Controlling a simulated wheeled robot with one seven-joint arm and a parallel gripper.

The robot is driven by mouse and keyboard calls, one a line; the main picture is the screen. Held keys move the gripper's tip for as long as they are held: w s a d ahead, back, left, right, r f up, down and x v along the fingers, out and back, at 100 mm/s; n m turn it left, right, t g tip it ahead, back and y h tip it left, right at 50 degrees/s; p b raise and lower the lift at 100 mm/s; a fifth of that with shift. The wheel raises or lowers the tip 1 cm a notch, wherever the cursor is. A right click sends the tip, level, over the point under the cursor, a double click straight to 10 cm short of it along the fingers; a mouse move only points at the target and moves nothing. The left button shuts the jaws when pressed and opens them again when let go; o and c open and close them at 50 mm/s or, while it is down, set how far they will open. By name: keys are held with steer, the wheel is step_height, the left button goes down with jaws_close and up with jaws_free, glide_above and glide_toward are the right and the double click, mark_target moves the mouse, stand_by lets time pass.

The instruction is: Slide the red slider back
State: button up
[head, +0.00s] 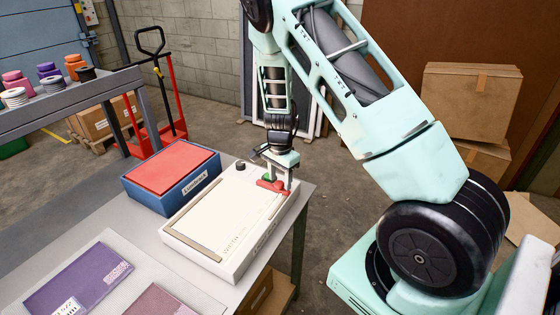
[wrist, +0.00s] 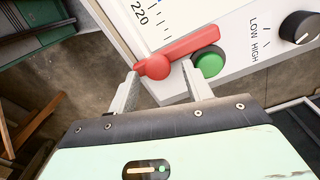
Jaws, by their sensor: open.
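The red slider (head: 271,186) is on the top face of a white device (head: 222,222), near its far right corner. In the wrist view the slider (wrist: 195,46) is a red bar with a rounded end lying slanted beside a printed scale. My gripper (head: 279,181) is over that corner, pointing down. In the wrist view my gripper (wrist: 160,72) is open, with one finger on each side of the slider's rounded end. I cannot tell whether either finger touches it. A green button (wrist: 209,62) lies just beside the right finger.
A black knob (wrist: 299,27) marked LOW and HIGH is on the device beyond the green button. A blue box with a red top (head: 172,176) stands left of the device on the grey table (head: 110,225). Purple books (head: 78,280) lie at the front left.

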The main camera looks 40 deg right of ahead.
mark_target(280, 181)
step_height(280, 181, up, 17)
steer(key=b, duration=0.1)
steer(key=shift+b, duration=0.3)
stand_by(0.5)
steer(key=s+a+r+n+y, duration=0.1)
steer(key=s+a+n, duration=0.4)
steer(key=a, duration=0.6)
steer(key=s+a+n+y, duration=0.1)
steer(key=s+a+n, duration=0.4)
steer(key=a, duration=0.5)
steer(key=s+a+n, duration=0.5)
steer(key=s+n, duration=0.2)
steer(key=s, duration=0.1)
steer(key=s+a+n+h+b, duration=0.1)
steer(key=s+a+n, duration=0.4)
steer(key=s+n, duration=0.2)
steer(key=shift+s+r+n, duration=0.25)
steer(key=shift+s+n, duration=0.15)
steer(key=shift+s, duration=0.55)
